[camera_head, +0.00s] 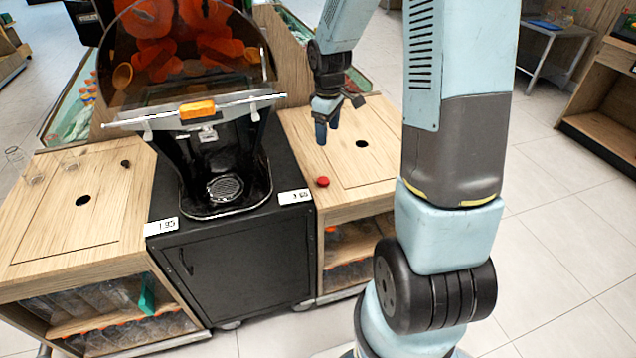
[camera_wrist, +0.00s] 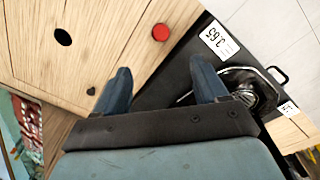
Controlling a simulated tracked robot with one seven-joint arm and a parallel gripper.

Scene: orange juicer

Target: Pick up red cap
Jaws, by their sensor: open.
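The red cap (camera_head: 323,182) lies on the right wooden counter (camera_head: 365,185), close to its front left edge. In the wrist view the red cap (camera_wrist: 160,32) is near the top middle, beyond my fingertips. My gripper (camera_head: 327,133) hangs above the same counter, higher than the cap and farther back. In the wrist view my gripper (camera_wrist: 161,80) has its two blue fingers spread apart with nothing between them. The cap is apart from both fingers.
The orange juicer (camera_head: 215,130) on its black cabinet (camera_head: 235,255) stands left of the cap. The counter has a round black hole (camera_head: 362,144). Price tags (camera_head: 294,197) sit at the cabinet edge. A left wooden counter (camera_head: 55,225) holds clear bottles (camera_head: 30,172).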

